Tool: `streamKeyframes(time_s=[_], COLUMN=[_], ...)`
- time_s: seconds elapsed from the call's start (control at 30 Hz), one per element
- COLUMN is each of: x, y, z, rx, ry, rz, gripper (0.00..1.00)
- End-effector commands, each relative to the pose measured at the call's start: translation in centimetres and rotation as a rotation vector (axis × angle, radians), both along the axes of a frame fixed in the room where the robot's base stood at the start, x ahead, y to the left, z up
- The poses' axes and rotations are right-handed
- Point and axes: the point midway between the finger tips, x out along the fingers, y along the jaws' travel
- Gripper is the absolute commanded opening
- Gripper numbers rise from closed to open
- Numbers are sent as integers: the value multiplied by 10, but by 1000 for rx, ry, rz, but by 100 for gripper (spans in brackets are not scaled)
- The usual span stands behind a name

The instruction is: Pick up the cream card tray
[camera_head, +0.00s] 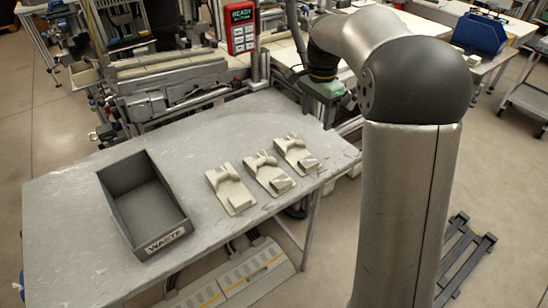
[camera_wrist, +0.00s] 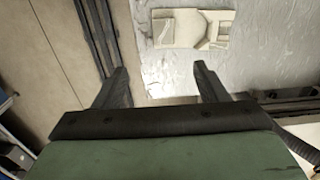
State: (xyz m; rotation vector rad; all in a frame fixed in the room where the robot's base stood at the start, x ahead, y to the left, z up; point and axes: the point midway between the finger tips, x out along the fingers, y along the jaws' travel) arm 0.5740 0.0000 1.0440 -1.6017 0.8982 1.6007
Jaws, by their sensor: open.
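Three cream card trays lie in a row on the grey metal table: a left one (camera_head: 230,189), a middle one (camera_head: 268,173) and a right one (camera_head: 295,154). Each has raised, stepped shapes on its upper face. In the wrist view, one cream card tray (camera_wrist: 193,28) lies on the table beyond the fingertips; I cannot tell for sure which one. My gripper (camera_wrist: 160,72) is open and empty, its two dark fingers wide apart and not touching the tray. In the head view only its green body shows beyond the table's right edge; the fingers are not clear.
A dark bin marked WASTE (camera_head: 150,242) stands on the table (camera_head: 85,230) left of the trays and looks empty. A red panel reading READY (camera_head: 240,28) stands behind the table among machinery. The table's back middle is clear.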

Motion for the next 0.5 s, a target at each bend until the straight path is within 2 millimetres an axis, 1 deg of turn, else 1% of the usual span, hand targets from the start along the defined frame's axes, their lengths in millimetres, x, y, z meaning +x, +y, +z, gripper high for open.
streamKeyframes(time_s=[0.03,0.17,0.27,0.5], x=[7,13,11,11], y=[-1,-2,-2,-1], z=[-2,-12,-30,-82], rx=[-1,-2,-2,-2], ry=[2,3,5,5], rz=[-25,-51,-50,-48], gripper=[66,66,66,66])
